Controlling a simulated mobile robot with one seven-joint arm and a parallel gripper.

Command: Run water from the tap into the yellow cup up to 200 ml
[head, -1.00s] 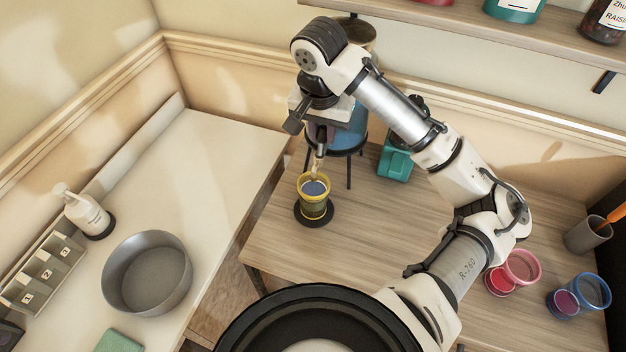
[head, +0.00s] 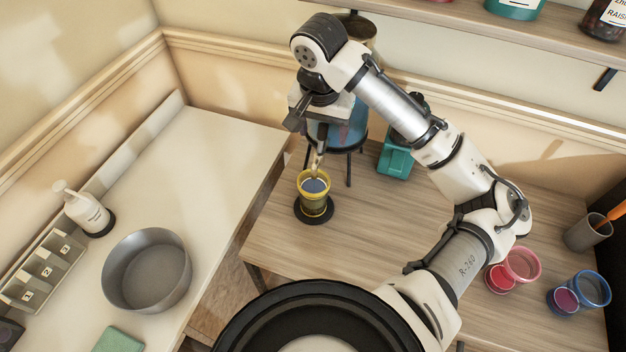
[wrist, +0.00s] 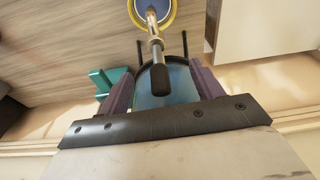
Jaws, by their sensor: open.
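The yellow cup (head: 314,204) stands upright on a dark round base (head: 302,218), under the spout of the tap (head: 315,168). Its rim also shows at the top of the wrist view (wrist: 172,20). Blue-grey liquid seems to show inside; its level and any markings cannot be read. The tap comes from a blue tank (head: 350,132) on a black stand. My gripper (wrist: 161,72) is open, with its purple fingers spread on either side of the black tap handle (wrist: 159,79); no contact is visible. In the head view the fingers are mostly hidden behind the wrist.
A teal device (head: 396,158) stands right of the tank. Pink (head: 522,264) and blue (head: 592,289) cups and a grey holder (head: 587,233) stand at the right. A metal bowl (head: 147,270) and pump bottle (head: 86,210) are on the left counter. A shelf (head: 480,24) is above.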

